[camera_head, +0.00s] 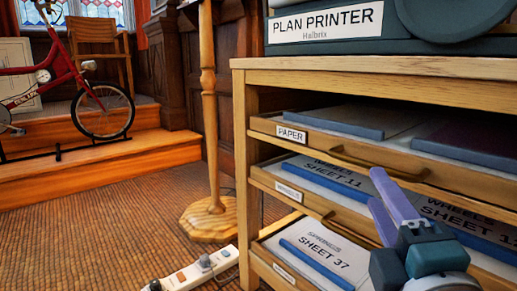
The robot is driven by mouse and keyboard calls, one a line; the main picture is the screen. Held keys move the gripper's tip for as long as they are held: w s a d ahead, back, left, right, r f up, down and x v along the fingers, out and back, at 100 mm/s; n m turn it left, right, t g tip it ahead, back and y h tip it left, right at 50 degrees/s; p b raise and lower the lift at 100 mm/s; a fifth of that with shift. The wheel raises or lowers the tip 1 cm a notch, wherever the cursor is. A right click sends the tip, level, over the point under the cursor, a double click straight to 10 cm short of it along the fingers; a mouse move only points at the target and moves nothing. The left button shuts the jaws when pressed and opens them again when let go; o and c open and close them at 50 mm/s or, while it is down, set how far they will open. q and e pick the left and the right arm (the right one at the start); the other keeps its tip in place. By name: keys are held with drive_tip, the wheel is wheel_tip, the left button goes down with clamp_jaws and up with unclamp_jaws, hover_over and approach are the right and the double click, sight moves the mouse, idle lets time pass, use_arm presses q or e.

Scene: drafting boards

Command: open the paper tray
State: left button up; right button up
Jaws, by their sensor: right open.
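The paper tray (262,124) is the top tray of a wooden cabinet, with a white "PAPER" label (291,134) on its front. A long brass-coloured handle (375,167) runs along that front. A blue flat item and a dark purple one lie inside; the tray's right part is cut off by the picture edge. My right gripper (377,188) has purple fingers, open and empty. Its fingertips show just below the handle, in front of the second tray; I cannot tell whether they touch the handle. My left gripper is not in view.
Two trays lie below, holding sheets labelled "WHEELS" (330,178) and "SPRINGS SHEET 37" (318,245). A plan printer (400,40) stands on the cabinet top (350,65). A wooden stand (208,215) and power strip (197,271) are left of it. Carpet is open further left.

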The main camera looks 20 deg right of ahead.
sight(366, 167)
drive_tip(key=x, duration=0.2)
drive_tip(key=b+x, duration=0.1)
drive_tip(key=x, duration=0.4)
drive_tip(key=shift+w+d+b, duration=0.25)
drive_tip(key=shift+d+b, duration=0.1)
drive_tip(key=shift+d, duration=0.05)
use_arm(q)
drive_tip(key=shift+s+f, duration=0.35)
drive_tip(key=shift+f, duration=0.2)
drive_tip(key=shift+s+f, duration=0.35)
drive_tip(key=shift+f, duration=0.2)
use_arm(e)
drive_tip(key=shift+w+d, duration=0.15)
drive_tip(key=shift+w, duration=0.15)
drive_tip(key=shift+r, duration=0.1)
drive_tip(key=shift+c, duration=0.2)
clamp_jaws()
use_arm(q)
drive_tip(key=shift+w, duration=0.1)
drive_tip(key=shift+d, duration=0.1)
